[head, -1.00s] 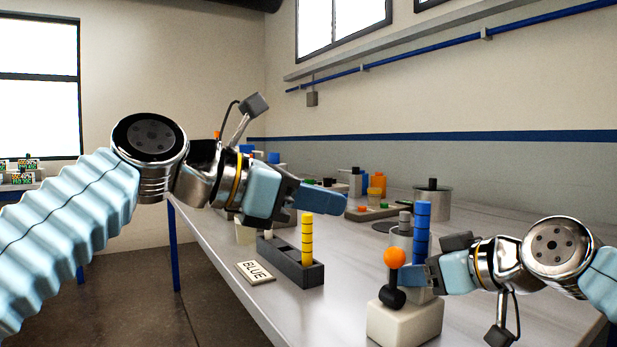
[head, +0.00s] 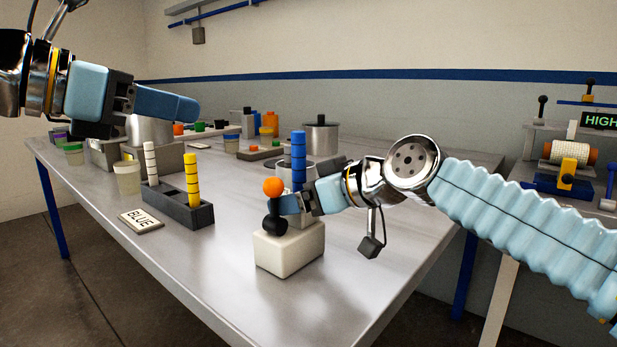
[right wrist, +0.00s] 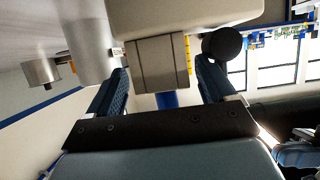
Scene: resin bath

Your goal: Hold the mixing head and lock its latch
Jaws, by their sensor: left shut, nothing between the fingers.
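The mixing unit has a white base (head: 290,252) at the front middle of the bench, with a black lever (head: 274,222) and orange ball (head: 273,187) that look like the latch. A grey block (right wrist: 160,62) on the base, seemingly the mixing head, shows upside down in the right wrist view. My right gripper (head: 290,203) is at the unit, behind the lever; its spread fingers (right wrist: 163,88) stand either side of the block, contact unclear. A dark ball (right wrist: 222,44) is beside one finger. My left gripper (head: 196,110) is shut and empty, high at upper left, away from the unit.
A pot (head: 321,140), cups and bottles fill the back. The front bench is clear.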

